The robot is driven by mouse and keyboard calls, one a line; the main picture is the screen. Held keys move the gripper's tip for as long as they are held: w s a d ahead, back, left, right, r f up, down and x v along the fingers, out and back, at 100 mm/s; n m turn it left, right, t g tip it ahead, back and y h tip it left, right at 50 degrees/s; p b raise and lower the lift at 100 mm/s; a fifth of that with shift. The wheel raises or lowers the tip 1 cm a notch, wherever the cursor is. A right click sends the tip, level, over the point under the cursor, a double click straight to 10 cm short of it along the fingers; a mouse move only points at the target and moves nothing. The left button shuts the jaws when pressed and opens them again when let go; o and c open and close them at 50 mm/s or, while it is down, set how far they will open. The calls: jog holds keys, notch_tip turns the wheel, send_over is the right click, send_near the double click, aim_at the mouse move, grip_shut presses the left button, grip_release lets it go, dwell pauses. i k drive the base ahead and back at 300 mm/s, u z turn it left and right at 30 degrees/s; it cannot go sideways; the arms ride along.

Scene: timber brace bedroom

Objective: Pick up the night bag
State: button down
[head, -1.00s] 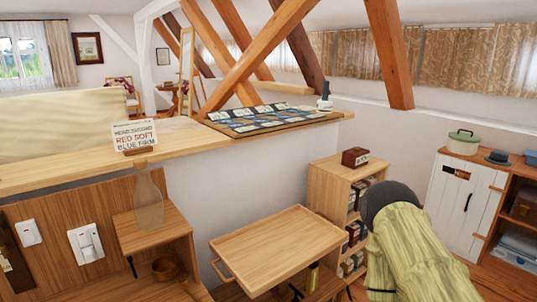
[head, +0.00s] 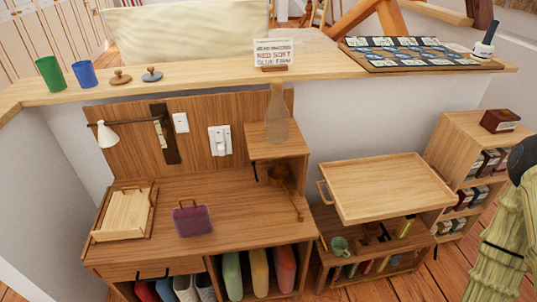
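A small purple bag (head: 192,221) with a handle on top stands upright on the wooden desk (head: 130,245), left of centre in the head view. It looks like the night bag, though no label on it can be read. Nothing touches it from above. Part of my arm, pale yellow-green with a dark round joint, shows at the right edge, far from the bag. My gripper is out of view.
A wooden tray (head: 125,212) lies left of the bag. A glass bottle (head: 277,118) stands on a raised shelf to its right. A wooden trolley (head: 385,185) and small bookcase (head: 470,150) stand further right. Cups and a sign (head: 273,53) stand on the ledge behind.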

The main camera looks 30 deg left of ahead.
aim_at(196, 220)
jog(key=u, duration=1.55)
